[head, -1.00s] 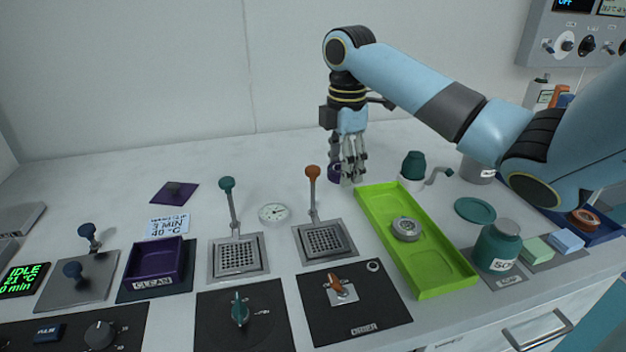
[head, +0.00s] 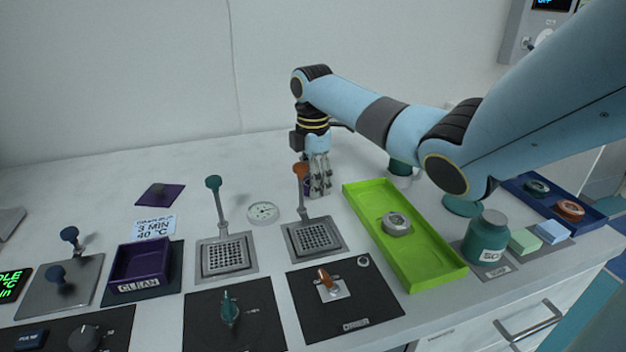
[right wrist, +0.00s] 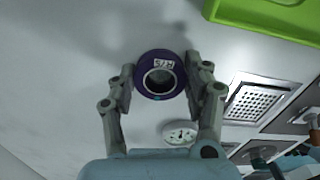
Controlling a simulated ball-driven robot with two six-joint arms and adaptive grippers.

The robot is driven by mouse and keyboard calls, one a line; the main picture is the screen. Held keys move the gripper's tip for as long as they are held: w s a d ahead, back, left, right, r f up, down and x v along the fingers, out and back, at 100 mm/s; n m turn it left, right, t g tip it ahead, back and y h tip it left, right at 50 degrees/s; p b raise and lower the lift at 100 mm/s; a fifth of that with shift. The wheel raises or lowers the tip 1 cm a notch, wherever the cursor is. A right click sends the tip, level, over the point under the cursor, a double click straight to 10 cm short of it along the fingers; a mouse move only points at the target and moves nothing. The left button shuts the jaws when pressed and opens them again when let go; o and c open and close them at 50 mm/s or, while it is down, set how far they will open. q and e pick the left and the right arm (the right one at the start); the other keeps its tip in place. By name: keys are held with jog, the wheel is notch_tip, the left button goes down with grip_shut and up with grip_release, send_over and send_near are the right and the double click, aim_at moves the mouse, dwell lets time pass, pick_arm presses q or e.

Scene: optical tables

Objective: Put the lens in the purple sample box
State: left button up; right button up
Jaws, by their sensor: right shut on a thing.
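An open purple box (head: 140,262) marked CLEAN stands at front left and looks empty. My left gripper is not in view.
Two levers, teal-knobbed (head: 213,184) and orange-knobbed (head: 299,170), rise between my right gripper and the purple box. A white round dial (head: 263,212) lies between them. The green tray (head: 437,274) holds a silver round piece (head: 396,223). A blue tray (head: 590,213) is at right.

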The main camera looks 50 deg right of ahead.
jog(key=shift+f, duration=0.15)
jog(key=o, duration=1.3)
